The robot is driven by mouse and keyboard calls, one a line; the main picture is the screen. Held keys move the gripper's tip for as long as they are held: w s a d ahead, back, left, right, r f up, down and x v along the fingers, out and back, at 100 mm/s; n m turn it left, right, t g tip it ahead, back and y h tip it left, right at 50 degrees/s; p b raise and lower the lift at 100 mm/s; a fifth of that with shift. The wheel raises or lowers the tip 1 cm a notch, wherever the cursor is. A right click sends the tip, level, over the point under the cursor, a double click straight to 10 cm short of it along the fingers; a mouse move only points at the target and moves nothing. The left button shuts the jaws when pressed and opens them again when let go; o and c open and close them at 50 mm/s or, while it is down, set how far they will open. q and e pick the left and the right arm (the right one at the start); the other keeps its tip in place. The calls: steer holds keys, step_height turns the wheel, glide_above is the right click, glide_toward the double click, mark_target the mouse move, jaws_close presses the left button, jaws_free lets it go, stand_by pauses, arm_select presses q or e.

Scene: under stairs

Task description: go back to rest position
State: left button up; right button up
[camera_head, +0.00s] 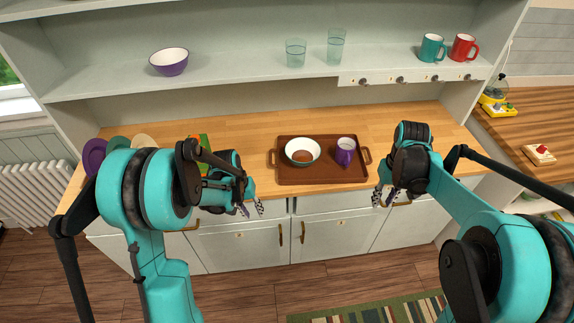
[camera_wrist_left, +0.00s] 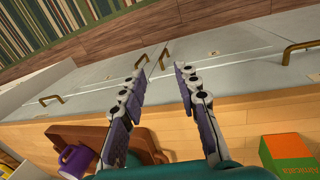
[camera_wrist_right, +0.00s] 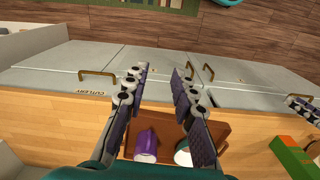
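My left gripper (camera_head: 249,207) is open and empty in front of the counter's front edge, left of the brown tray (camera_head: 325,179). Its two fingers stand apart in the left wrist view (camera_wrist_left: 162,80). My right gripper (camera_head: 386,197) is also open and empty, in front of the counter to the right of the tray. Its fingers are apart in the right wrist view (camera_wrist_right: 158,82). The tray lies on the wooden counter and holds a white-and-teal bowl (camera_head: 302,146) and a purple mug (camera_head: 345,152).
A green and orange box (camera_wrist_left: 288,156) stands on the counter, partly hidden by my left arm in the head view. Plates (camera_head: 93,155) stand at the far left. The shelf above holds a purple bowl (camera_head: 169,61), two glasses and two mugs. Cabinet doors (camera_head: 240,245) are closed below.

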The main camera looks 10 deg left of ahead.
stand_by(0.5)
